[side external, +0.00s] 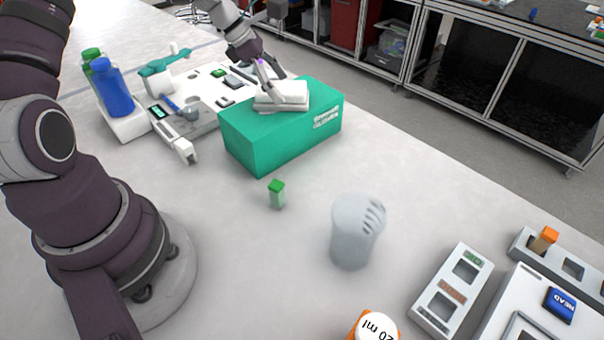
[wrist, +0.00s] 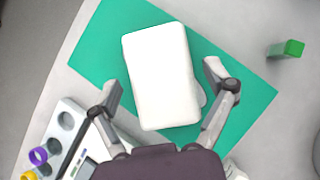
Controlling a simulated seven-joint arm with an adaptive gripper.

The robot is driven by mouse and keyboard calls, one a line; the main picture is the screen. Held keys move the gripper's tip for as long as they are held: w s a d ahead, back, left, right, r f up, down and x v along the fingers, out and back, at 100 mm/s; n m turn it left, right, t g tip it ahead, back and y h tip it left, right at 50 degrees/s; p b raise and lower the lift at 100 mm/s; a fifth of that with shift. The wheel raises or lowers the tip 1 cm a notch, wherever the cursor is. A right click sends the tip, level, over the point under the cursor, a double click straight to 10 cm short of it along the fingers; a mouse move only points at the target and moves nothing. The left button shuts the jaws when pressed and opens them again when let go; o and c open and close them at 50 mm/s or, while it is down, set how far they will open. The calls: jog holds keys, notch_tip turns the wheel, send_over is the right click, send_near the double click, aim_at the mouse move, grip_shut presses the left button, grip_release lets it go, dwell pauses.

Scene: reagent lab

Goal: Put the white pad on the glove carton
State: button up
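The white pad (side external: 282,95) lies on top of the green glove carton (side external: 262,142) in the side view. In the wrist view the pad (wrist: 162,75) lies flat, somewhat tilted to the carton's edges, with green carton top (wrist: 98,50) showing around it. In the wrist view the fingers of my gripper (wrist: 160,78) are spread wide, one on each side of the pad, with gaps between fingers and pad. A small whitish edge shows under the pad's right side.
A green-capped vial (side external: 277,194) stands in front of the carton. A grey cylindrical container (side external: 356,232) stands to its right. Blue and green bottles (side external: 113,88) and a white instrument tray (side external: 200,110) are left of the carton.

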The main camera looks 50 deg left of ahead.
jog(key=v, duration=1.2)
jog(key=s+d+m+y, duration=0.2)
jog(key=s+d+m, duration=0.4)
jog(key=m, duration=0.7)
jog(key=s+d+m+t+y, duration=0.1)
jog(key=s+d+m, duration=0.6)
jog(key=m, duration=0.7)
jog(key=shift+s+r+y, duration=0.2)
jog(key=shift+s+y, duration=0.1)
jog(key=shift+y, duration=0.5)
